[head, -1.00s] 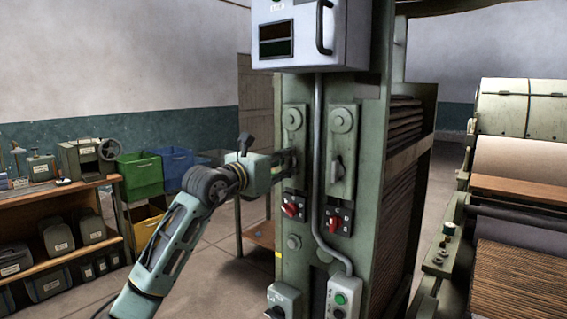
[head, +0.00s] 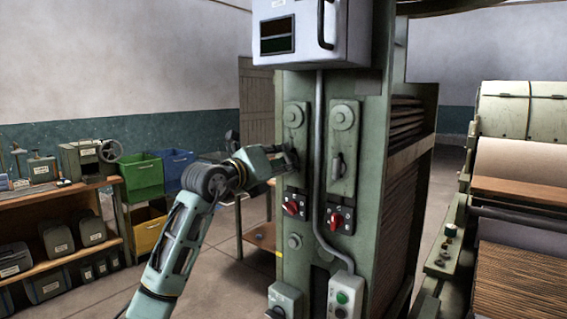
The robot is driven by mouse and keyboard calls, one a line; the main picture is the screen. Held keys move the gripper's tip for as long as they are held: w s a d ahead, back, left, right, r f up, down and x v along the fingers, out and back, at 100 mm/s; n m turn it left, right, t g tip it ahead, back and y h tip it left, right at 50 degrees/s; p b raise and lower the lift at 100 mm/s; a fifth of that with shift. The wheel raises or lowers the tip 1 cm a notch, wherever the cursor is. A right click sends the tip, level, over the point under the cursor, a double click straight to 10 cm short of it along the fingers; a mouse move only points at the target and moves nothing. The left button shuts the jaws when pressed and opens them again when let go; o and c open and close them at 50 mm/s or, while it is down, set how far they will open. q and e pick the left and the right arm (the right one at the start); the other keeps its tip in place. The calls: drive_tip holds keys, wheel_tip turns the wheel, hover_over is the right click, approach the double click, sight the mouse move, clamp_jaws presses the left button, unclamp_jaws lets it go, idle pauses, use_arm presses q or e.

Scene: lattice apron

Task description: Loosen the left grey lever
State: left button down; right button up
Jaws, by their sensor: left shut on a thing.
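A green machine column carries two upright plates side by side, each with a round boss at its top. My left gripper (head: 291,158) is at the lower part of the left plate (head: 293,118) and is shut on the left grey lever. The gripper hides most or all of that lever, so its angle cannot be told. The right grey lever (head: 338,167) hangs on the right plate, apart from the gripper. My right gripper is not in view.
A grey conduit (head: 318,150) runs between the plates. A grey cabinet (head: 310,30) overhangs above. A switch box (head: 342,297) stands low on the column. Shelves and bins (head: 142,178) are at the left.

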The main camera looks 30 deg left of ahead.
use_arm(q)
drive_tip(key=n, duration=0.5)
drive_tip(key=shift+a+r, duration=0.15)
idle(0.6)
drive_tip(key=c, duration=1.9)
unclamp_jaws()
drive_tip(key=shift+c, duration=0.2)
drive_tip(key=shift+o, duration=0.6)
drive_tip(key=shift+w+f, duration=0.1)
drive_tip(key=shift+f, duration=0.1)
drive_tip(key=s+a, duration=0.1)
drive_tip(key=s, duration=1.1)
